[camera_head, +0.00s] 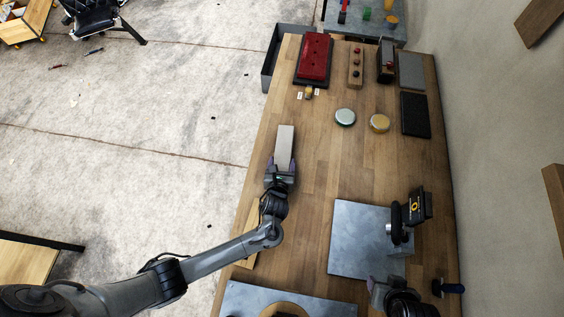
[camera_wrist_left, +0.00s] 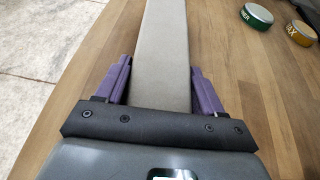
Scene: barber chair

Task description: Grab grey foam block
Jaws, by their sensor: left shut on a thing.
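The grey foam block (camera_head: 285,143) is a long, light grey bar near the left edge of the wooden table. My left gripper (camera_head: 281,165) is at its near end, shut on it. In the left wrist view, the purple fingers (camera_wrist_left: 160,75) flank the block (camera_wrist_left: 160,45), which extends away between them. Its near end is hidden behind the gripper's dark body. My right gripper (camera_head: 376,285) shows only partly at the bottom right, and its finger opening is not clear.
The wooden table (camera_head: 330,170) holds a red block (camera_head: 314,57), a silver tin (camera_head: 345,117) and a gold tin (camera_head: 380,123) farther back. A black device (camera_head: 418,205) stands by a grey plate (camera_head: 355,235) at the right. The table's middle is clear.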

